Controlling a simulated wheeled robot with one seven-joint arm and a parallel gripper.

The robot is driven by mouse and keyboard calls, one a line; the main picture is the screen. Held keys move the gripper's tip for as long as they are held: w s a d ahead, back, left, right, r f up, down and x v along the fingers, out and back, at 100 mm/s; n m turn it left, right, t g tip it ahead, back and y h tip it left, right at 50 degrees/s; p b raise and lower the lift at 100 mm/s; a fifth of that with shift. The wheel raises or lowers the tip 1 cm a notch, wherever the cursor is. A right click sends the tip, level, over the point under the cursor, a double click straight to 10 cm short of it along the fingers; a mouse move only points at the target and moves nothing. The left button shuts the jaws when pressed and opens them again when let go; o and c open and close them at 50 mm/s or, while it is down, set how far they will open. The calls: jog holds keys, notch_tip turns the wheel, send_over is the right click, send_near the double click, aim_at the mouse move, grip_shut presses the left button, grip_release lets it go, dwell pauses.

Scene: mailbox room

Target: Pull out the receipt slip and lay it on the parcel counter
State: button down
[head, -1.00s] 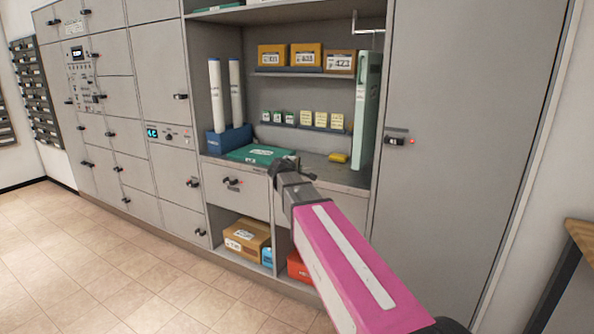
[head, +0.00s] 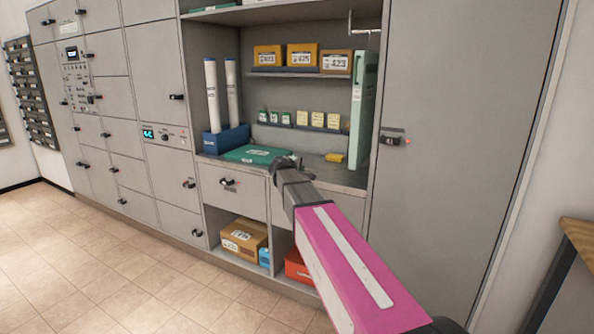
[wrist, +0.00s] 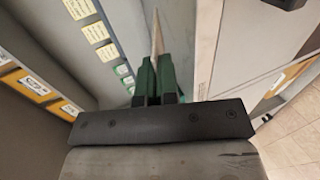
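No receipt slip can be made out for certain. My gripper (head: 286,162) is dark and shows above the front of the grey counter (head: 312,166), which lies inside the open cabinet bay. In the wrist view its two green fingers (wrist: 156,82) stand close together. A thin pale strip (wrist: 157,38) shows in line with the gap between them. I cannot tell whether it is gripped or lies beyond. A green flat parcel (head: 258,154) lies on the counter, left of my gripper.
White tubes (head: 212,95) stand in a blue box (head: 225,139) at left on the counter. A tall pale-green panel (head: 360,112) and a small yellow item (head: 335,157) are at right. Shelf boxes (head: 300,57) sit above. A wooden tabletop (head: 576,236) is at far right; floor is clear at left.

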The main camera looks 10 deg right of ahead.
jog(key=shift+x, duration=1.55)
jog(key=shift+f+x, duration=0.25)
jog(key=shift+x, duration=1.85)
jog(key=shift+s, duration=0.1)
jog(key=c, duration=1.8)
grip_release()
jog(key=o, duration=0.5)
jog(key=shift+s+a, duration=0.15)
jog(key=s+a, duration=0.5)
jog(key=s, duration=0.2)
jog(key=shift+s+a, duration=0.35)
jog(key=shift+s, duration=0.05)
